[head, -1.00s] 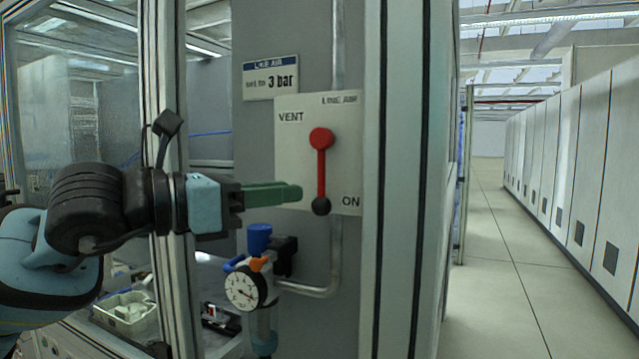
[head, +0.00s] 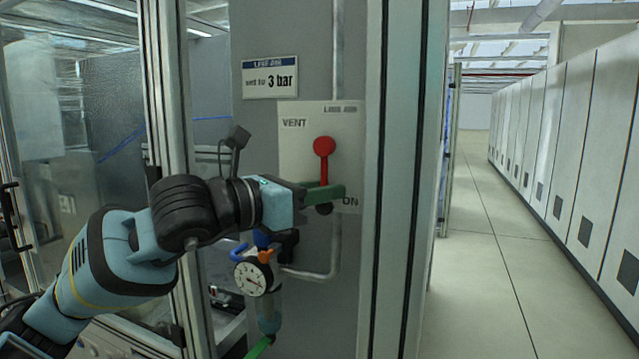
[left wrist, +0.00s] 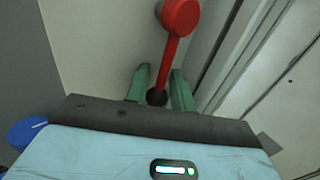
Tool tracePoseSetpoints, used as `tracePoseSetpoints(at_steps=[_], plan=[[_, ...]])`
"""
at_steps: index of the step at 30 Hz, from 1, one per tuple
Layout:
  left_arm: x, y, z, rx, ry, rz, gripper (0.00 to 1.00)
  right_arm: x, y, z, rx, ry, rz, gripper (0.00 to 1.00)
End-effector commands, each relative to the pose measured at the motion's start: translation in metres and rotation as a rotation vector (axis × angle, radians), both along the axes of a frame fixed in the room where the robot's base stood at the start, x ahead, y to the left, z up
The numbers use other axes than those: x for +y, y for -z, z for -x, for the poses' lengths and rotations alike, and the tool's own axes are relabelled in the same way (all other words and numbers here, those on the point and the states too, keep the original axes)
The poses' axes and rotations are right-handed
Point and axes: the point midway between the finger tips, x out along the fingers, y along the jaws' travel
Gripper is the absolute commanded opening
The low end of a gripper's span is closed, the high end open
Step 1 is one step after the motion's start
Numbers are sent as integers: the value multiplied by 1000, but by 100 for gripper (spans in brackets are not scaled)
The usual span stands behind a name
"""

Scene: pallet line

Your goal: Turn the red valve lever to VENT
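The red valve lever (head: 323,168) hangs on a white panel (head: 295,170) at its red round hub, with its arm pointing down to a black knob (head: 323,209) near the ON label. VENT is printed at the panel's upper left. My left gripper (head: 325,194) is at the lower part of the lever, its green fingers partly covering the arm and the ON label. In the left wrist view the lever (left wrist: 171,58) runs down between the two fingers (left wrist: 160,85), with visible gaps on both sides. The black knob lies between them. My right gripper is not in view.
A pressure gauge (head: 252,278) with a blue and orange regulator sits just below my left gripper. A frame post (head: 385,200) stands close on the right. An open aisle (head: 490,280) lies beyond it.

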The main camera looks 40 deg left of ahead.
Motion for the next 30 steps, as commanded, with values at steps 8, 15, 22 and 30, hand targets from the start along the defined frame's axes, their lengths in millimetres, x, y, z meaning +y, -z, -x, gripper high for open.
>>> tracePoseSetpoints(at_steps=[8, 15, 22, 30], plan=[[-3, 0, -6, 0, 1, -2, 24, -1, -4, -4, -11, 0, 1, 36], [-3, 1, -6, 1, 1, -3, 16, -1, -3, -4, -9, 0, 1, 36], [-3, 0, -6, 0, 1, -2, 0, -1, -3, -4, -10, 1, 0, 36], [-3, 1, -5, 1, 1, -4, 0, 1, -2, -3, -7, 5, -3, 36]])
